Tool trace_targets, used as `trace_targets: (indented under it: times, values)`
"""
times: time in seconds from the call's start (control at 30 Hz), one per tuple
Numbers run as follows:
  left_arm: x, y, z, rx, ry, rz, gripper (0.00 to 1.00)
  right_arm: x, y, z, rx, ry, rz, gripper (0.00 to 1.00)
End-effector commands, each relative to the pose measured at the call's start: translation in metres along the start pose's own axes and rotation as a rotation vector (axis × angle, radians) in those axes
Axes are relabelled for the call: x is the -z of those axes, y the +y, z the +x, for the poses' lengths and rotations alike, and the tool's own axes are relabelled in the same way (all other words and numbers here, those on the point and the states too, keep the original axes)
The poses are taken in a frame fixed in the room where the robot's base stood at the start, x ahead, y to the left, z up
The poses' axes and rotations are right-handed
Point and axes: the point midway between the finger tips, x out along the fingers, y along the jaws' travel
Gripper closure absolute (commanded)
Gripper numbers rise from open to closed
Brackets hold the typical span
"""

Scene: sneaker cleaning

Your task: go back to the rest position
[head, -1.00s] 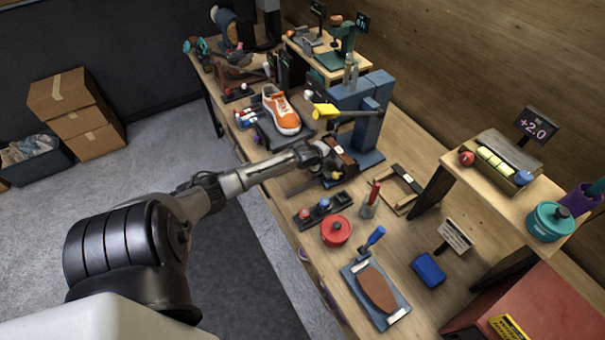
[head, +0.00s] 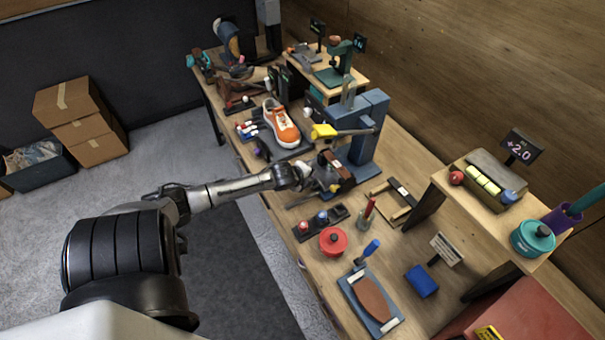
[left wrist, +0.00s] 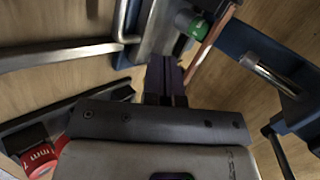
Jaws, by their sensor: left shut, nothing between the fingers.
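My left arm reaches in from the left in the head view. Its gripper (head: 325,186) is over the middle of the workbench (head: 290,240), beside a dark brown block and in front of the blue press (head: 365,130). In the left wrist view the fingers (left wrist: 165,75) are shut together with nothing between them. An orange and white sneaker (head: 281,124) sits on a dark stand, beyond the gripper and apart from it. My right gripper is not in view.
A rack with colored knobs (head: 322,222), a red round pot (head: 333,241) and a red-handled tool (head: 367,213) stand near the gripper. A brown sanding board (head: 372,298) and a blue block (head: 422,281) lie nearer.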

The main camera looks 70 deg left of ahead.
Motion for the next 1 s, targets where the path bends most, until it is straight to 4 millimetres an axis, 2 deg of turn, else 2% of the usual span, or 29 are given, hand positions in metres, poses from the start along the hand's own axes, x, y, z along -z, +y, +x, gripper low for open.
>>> trace_targets:
  times: [0.1,0.3,0.77,0.87,1.0]
  values:
    - [0.000,0.000,-0.018,-0.002,0.000,0.002,1.00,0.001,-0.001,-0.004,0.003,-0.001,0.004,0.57]
    - [0.000,0.000,-0.034,-0.001,0.000,0.001,1.00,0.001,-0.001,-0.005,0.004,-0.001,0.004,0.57]
    - [0.000,-0.001,-0.040,0.000,0.000,-0.016,1.00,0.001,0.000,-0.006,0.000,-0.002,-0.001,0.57]
    - [-0.001,0.001,-0.040,-0.010,-0.007,-0.089,1.00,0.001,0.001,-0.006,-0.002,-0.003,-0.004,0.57]
    - [-0.015,0.018,-0.042,-0.099,-0.111,-0.282,1.00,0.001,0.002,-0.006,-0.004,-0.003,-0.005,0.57]
